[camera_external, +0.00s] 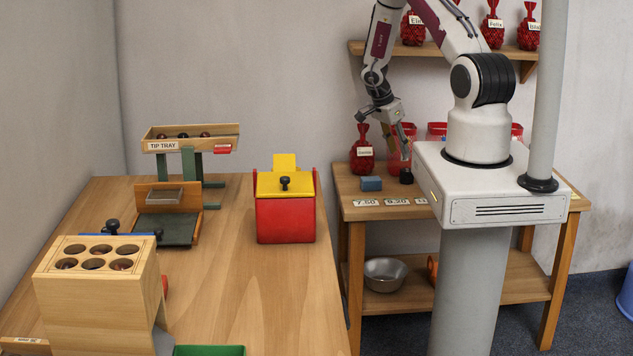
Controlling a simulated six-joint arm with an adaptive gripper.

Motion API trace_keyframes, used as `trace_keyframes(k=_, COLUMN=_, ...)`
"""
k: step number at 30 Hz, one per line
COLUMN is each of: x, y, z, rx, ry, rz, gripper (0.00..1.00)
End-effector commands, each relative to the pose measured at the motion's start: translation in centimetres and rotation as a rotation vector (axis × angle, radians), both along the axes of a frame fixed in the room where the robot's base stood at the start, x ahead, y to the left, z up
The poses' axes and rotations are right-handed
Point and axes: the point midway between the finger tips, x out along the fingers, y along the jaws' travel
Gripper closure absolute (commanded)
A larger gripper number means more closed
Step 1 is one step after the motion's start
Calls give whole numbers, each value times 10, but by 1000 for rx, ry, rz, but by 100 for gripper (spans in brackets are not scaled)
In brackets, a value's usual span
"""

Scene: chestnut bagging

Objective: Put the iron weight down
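A small black object, which looks like the iron weight (406,177), is at the front part of the wooden side table, right of a blue block (371,184). My gripper (404,155) points down just above it, in front of the red containers. The picture is too small to show whether the fingers touch the weight, whether they are open or shut, or whether the weight rests fully on the table top.
A red netted bag (362,150) stands left of my gripper. Price cards (397,202) line the table's front edge. A metal bowl (385,274) sits on the lower shelf. The large table (275,300) holds a red box with yellow lid (286,220) and a tip tray (190,138).

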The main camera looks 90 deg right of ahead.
Motion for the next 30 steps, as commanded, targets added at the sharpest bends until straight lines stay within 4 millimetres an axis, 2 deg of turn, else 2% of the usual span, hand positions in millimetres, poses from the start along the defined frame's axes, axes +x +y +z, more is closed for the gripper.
trace_keyframes(k=3, x=4, y=1, z=12, rx=-2, ry=0, rz=0, gripper=64)
trace_keyframes(k=9, x=8, y=4, z=22, rx=-1, ry=1, rz=1, gripper=64)
trace_keyframes(k=30, x=9, y=5, z=24, rx=0, ry=1, rz=1, gripper=64)
